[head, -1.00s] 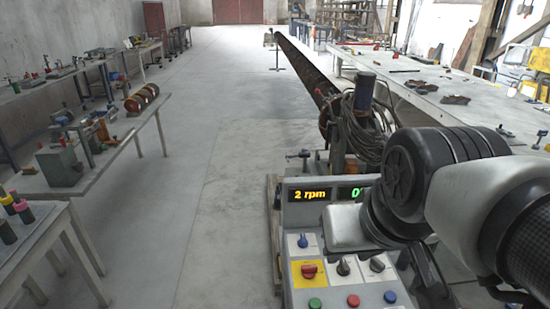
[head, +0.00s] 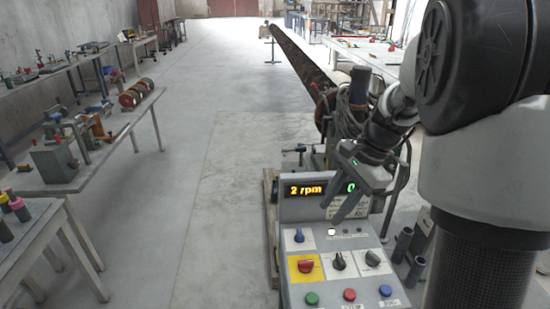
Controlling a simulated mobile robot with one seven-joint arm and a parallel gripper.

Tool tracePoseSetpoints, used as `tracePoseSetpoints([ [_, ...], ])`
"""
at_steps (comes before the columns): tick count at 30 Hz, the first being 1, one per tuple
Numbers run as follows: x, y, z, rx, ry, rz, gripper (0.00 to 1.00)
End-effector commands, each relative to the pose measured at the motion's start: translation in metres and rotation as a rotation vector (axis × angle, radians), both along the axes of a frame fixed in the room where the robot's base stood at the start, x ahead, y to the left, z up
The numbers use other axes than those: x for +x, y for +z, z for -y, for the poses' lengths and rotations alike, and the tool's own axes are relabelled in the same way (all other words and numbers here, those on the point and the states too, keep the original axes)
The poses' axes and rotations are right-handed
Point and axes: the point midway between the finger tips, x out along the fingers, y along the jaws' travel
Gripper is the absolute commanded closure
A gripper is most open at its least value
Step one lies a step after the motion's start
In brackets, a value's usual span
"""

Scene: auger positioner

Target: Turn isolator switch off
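The red rotary knob (head: 306,265) on a yellow plate, apparently the isolator switch, is at the left of the control panel (head: 322,242) in the head view. Its handle looks roughly horizontal. My gripper (head: 332,213) hangs above and a little right of the knob, in front of the panel's display. Its dark fingers point down and to the left, appear apart with nothing between them, and do not touch the knob. Part of the display is hidden behind the gripper.
A blue knob (head: 298,236) sits above the yellow plate, and two dark knobs (head: 339,261) sit to its right. Green, red and blue buttons (head: 349,295) line the lower edge. The display (head: 305,190) reads 2 rpm. Open floor (head: 222,200) lies left of the panel.

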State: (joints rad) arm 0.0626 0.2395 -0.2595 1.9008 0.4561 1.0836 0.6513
Motion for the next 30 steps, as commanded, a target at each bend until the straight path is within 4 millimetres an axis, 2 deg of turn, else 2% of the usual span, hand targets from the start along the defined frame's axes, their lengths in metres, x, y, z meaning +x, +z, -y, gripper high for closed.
tracePoseSetpoints([
  [1,0.013,-0.019,0.009,0.019,-0.076,-0.055,0.69],
  [6,0.038,-0.060,0.026,0.062,-0.263,-0.167,0.69],
  [11,0.046,-0.077,0.031,0.076,-0.332,-0.208,0.69],
  [17,0.046,-0.098,0.023,0.077,-0.335,-0.213,0.69],
  [30,0.044,-0.186,-0.014,0.075,-0.333,-0.214,0.69],
])
